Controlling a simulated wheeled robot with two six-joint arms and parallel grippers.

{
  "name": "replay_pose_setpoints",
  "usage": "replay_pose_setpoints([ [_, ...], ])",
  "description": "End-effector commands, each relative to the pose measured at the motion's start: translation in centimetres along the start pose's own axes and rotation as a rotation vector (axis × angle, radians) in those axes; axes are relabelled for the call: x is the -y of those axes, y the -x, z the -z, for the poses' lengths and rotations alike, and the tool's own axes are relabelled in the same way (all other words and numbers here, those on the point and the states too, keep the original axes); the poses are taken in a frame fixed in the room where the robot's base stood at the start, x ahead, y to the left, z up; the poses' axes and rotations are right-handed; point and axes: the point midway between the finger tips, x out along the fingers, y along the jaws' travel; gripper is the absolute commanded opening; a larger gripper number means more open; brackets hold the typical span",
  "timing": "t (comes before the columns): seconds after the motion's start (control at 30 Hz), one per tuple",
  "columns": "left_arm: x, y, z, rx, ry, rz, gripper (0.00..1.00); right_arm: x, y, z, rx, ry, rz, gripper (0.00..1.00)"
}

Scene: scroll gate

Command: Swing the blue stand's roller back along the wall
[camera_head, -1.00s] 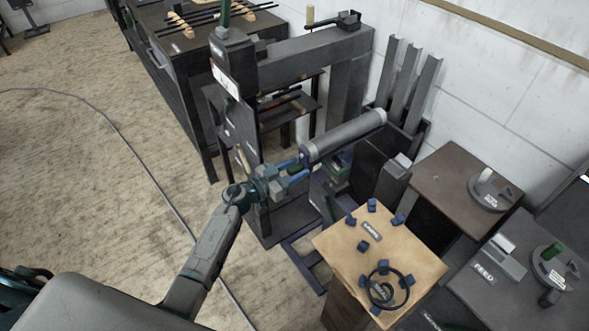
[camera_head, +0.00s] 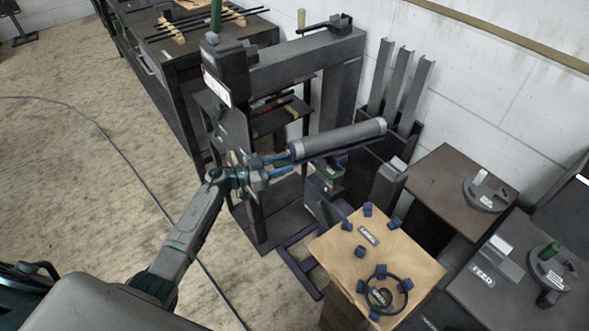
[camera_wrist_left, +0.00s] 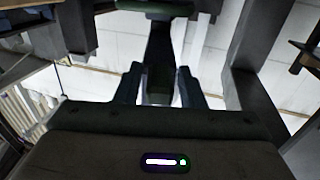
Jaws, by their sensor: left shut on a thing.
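The roller (camera_head: 338,138) is a grey cylinder, tilted slightly in the head view, with its far end by the wall rack. The blue stand (camera_head: 292,262) shows its dark blue base frame on the floor below; its upper part is partly hidden behind the roller and a side table. My left gripper (camera_head: 272,166) is at the roller's near left end, shut on a dark handle there. In the left wrist view a dark upright piece (camera_wrist_left: 160,55) sits between the fingers, with a green bar (camera_wrist_left: 155,8) above it. My right gripper is not visible.
A dark press-like frame (camera_head: 300,52) stands behind my left gripper. A rack of upright metal channels (camera_head: 400,85) stands against the white wall, close to the roller's far end. A wooden-topped table (camera_head: 345,265) with blue knobs is in front. Open floor (camera_head: 80,160) lies left.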

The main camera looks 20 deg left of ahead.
Motion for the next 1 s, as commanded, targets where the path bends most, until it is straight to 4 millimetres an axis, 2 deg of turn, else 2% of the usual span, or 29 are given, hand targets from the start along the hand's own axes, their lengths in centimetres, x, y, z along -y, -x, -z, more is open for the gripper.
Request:
replay_pose_setpoints([
  [0.33,0.3,0.5,-0.1,0.002,0.001,-0.003,0.00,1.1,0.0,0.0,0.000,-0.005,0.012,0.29],
  [0.37,0.3,0.5,-0.1,0.002,0.001,-0.003,0.40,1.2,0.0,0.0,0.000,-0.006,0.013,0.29],
  [0.4,0.3,0.5,-0.1,0.002,0.001,-0.003,0.44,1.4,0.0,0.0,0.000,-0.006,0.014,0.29],
  [0.67,0.3,0.5,-0.1,0.001,0.001,-0.003,0.44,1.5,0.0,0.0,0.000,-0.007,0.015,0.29],
  [0.77,0.3,1.1,-0.2,0.002,0.001,-0.003,0.44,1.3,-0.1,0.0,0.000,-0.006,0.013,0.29],
  [0.87,0.3,2.6,-0.3,0.005,-0.001,-0.003,0.44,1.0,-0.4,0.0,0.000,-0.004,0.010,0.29],
  [1.0,0.3,5.5,-0.4,0.006,-0.001,-0.003,0.44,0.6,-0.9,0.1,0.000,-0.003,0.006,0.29],
])
